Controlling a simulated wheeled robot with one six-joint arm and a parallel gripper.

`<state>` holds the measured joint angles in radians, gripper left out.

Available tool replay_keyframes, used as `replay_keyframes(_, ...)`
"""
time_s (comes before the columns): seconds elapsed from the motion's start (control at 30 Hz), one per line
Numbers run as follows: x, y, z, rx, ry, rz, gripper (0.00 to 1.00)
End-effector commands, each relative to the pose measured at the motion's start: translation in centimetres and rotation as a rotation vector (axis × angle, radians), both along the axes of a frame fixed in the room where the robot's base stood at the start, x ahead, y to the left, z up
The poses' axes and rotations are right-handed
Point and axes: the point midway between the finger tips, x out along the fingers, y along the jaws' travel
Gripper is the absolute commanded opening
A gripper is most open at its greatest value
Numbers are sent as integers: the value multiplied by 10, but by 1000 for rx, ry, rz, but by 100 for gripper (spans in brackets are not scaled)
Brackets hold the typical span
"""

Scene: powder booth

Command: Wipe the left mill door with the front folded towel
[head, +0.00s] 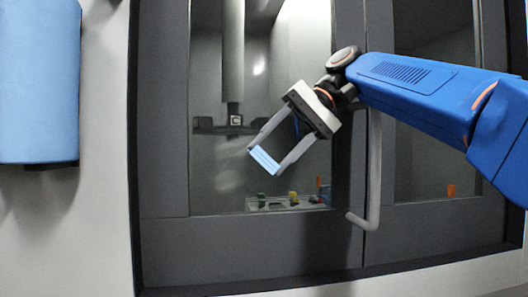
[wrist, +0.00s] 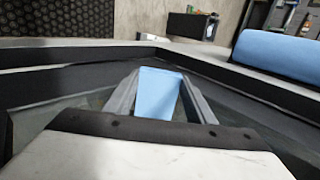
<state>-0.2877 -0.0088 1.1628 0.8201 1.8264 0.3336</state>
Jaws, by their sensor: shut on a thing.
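My gripper (head: 265,162) is shut on a small light-blue folded towel (head: 264,159) with pale stripes. The towel also shows between the fingers in the wrist view (wrist: 158,93). In the head view the gripper and towel are in front of the glass of the left mill door (head: 163,150), toward the lower middle of its window. The door has a dark grey frame and looks closed. I cannot tell whether the towel touches the glass. My blue arm comes in from the right and covers part of the right door.
A long light-grey handle (head: 374,180) stands out from the doors, just right of the gripper. A blue padded block (head: 38,85) is on the pale wall at the left. Behind the glass is a tray (head: 285,205) with several small coloured items.

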Motion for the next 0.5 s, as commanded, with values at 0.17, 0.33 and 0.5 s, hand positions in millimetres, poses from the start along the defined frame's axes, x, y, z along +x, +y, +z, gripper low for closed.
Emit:
replay_keyframes(0.17, 3, -6, 0, 0, 1, -4, 9)
replay_keyframes(0.33, 3, -6, 7, 0, -1, -4, 9)
replay_keyframes(0.5, 1, -5, 13, 1, 1, -4, 9)
